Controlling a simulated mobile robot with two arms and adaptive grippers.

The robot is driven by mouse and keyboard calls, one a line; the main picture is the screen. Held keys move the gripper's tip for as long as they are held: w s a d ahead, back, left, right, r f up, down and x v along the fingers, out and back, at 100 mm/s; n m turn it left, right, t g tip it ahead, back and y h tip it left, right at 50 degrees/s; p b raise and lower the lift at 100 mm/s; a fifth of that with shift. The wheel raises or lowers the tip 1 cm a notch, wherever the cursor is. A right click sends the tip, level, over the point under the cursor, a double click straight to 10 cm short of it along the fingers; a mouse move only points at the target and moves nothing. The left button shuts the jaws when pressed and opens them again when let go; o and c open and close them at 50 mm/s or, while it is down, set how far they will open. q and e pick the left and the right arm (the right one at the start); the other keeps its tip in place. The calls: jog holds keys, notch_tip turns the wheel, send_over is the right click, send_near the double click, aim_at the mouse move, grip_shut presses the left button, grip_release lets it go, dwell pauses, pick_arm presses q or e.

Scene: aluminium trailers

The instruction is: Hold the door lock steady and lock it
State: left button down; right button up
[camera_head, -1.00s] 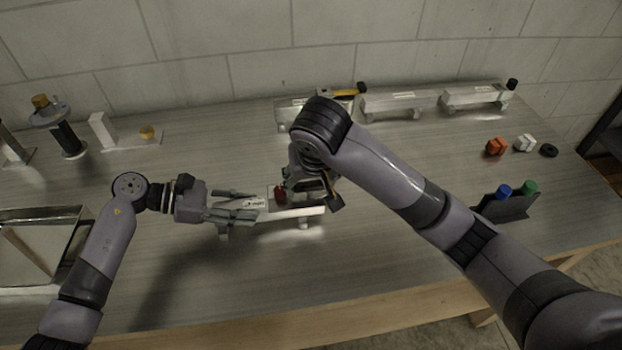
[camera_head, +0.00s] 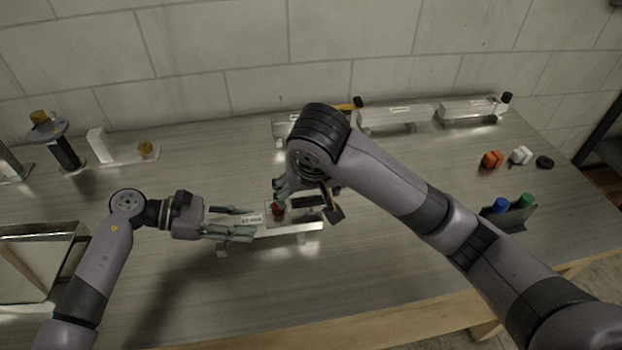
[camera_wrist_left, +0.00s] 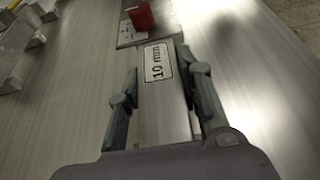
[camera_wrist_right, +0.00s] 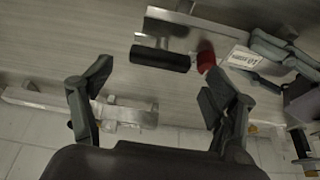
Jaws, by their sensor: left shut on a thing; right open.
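The door lock is an aluminium bar (camera_head: 290,230) on short feet on the bench, with a "10 mm" label (camera_wrist_left: 157,62), a red knob (camera_head: 278,210) and a black cylindrical handle (camera_wrist_right: 160,59). My left gripper (camera_head: 252,222) is shut on the labelled end of the bar, one finger along each side, as the left wrist view shows. The red knob (camera_wrist_left: 141,17) stands beyond its fingertips. My right gripper (camera_head: 308,200) is open and empty above the knob and handle. In the right wrist view the red knob (camera_wrist_right: 206,60) is near its right finger. My right arm partly hides the lock in the head view.
Two more aluminium bars (camera_head: 395,116) (camera_head: 470,109) stand at the back. Orange (camera_head: 492,159) and white (camera_head: 521,155) blocks and a black ring (camera_head: 544,162) lie right, near a dark holder (camera_head: 515,220). A metal box (camera_head: 40,262) is at left. The front bench is clear.

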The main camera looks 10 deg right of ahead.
jog(key=v, duration=0.9)
jog(key=shift+s+r, duration=0.2)
jog(key=shift+r, duration=0.15)
pick_arm(q)
jog(key=c, duration=1.1)
grip_release()
jog(key=shift+o, duration=0.2)
jog(key=shift+a, duration=0.1)
